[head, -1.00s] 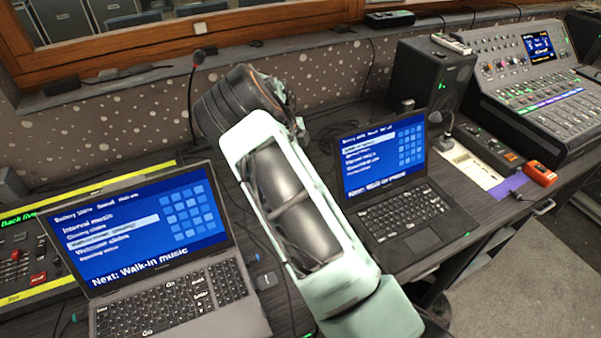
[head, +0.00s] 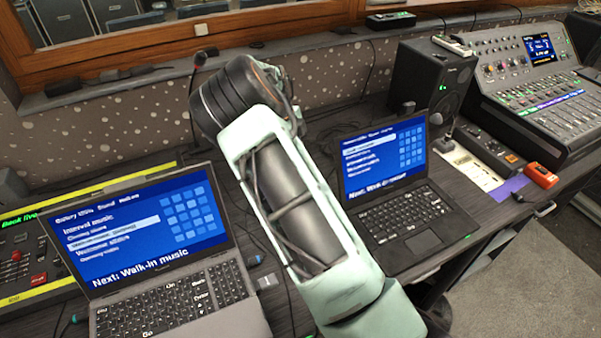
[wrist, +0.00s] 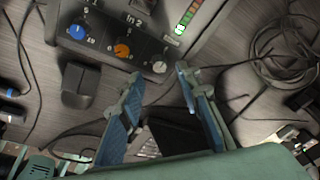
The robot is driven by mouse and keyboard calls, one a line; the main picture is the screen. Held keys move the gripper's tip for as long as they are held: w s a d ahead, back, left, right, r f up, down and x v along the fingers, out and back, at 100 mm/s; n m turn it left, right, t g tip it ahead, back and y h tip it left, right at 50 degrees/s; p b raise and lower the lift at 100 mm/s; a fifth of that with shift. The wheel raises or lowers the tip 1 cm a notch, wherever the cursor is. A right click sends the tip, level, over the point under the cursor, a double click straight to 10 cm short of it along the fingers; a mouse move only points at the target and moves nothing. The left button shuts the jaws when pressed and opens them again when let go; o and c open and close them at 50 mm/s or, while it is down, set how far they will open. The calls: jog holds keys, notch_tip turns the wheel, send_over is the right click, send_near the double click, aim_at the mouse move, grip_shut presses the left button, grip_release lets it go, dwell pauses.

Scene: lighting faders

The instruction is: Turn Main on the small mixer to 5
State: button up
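The small mixer (wrist: 110,22) shows at the top of the wrist view, cut off by the frame edge. It has a blue knob (wrist: 77,31), an orange knob (wrist: 122,51) under the label "In 2", and a pale-topped grey knob (wrist: 158,67) at the right end of the row. That knob's label and pointer are not readable, so I cannot confirm it is Main. My gripper (wrist: 157,77) is open and empty, its blue-padded fingers apart. The grey knob appears between the fingertips; I cannot tell the remaining distance. In the head view, my arm hides the gripper and mixer.
Two laptops (head: 145,230) (head: 385,160) flank my arm. A large mixing desk (head: 540,85) and black speaker (head: 430,80) stand at the right.

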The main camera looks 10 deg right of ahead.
jog(key=v, duration=0.8)
